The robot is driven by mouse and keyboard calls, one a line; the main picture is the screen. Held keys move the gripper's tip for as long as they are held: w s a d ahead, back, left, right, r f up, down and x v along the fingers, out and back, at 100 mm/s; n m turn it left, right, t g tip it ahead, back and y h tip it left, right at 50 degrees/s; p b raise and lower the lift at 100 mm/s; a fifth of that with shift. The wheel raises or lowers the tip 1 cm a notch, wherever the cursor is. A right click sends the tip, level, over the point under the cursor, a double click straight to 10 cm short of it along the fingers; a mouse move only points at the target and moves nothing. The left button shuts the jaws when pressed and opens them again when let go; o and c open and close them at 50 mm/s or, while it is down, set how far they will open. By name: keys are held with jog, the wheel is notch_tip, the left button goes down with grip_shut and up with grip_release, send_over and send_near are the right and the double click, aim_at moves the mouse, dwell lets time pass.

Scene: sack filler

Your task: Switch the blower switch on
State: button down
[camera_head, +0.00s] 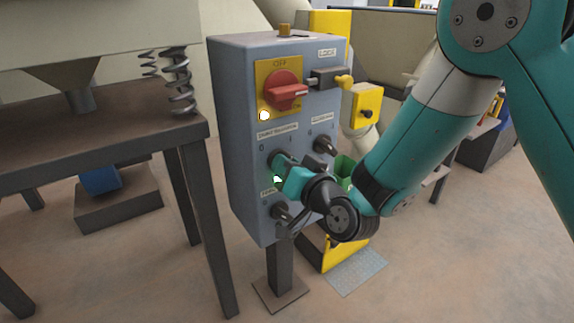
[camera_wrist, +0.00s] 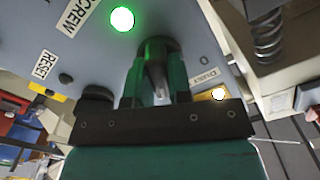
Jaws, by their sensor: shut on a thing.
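A grey control box (camera_head: 243,150) stands on a post in the middle of the head view. My gripper (camera_head: 284,166) reaches in from the right and is shut on a dark switch knob at the left of its front. The label above this knob is too small to read surely. In the wrist view the fingers (camera_wrist: 155,90) close on both sides of the blower switch knob (camera_wrist: 156,68), by a label that seems to begin "DUST". A green lamp (camera_head: 278,180) close below the knob is lit. My fingers hide much of the knob, so its setting cannot be told.
A red main switch (camera_head: 286,90) on a yellow plate, with a lit white lamp (camera_head: 264,115), sits above. Another knob (camera_head: 323,145) is close to the right, a third (camera_head: 281,211) below. A dark table (camera_head: 130,140) with springs (camera_head: 179,80) stands left of the box.

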jog(key=shift+w+r+m, duration=0.1)
jog(key=shift+r+m, duration=0.1)
jog(key=shift+m, duration=0.9)
jog(key=c, duration=1)
grip_release()
jog(key=shift+c, duration=0.2)
jog(key=shift+d+f, duration=0.1)
jog(key=shift+f, duration=0.05)
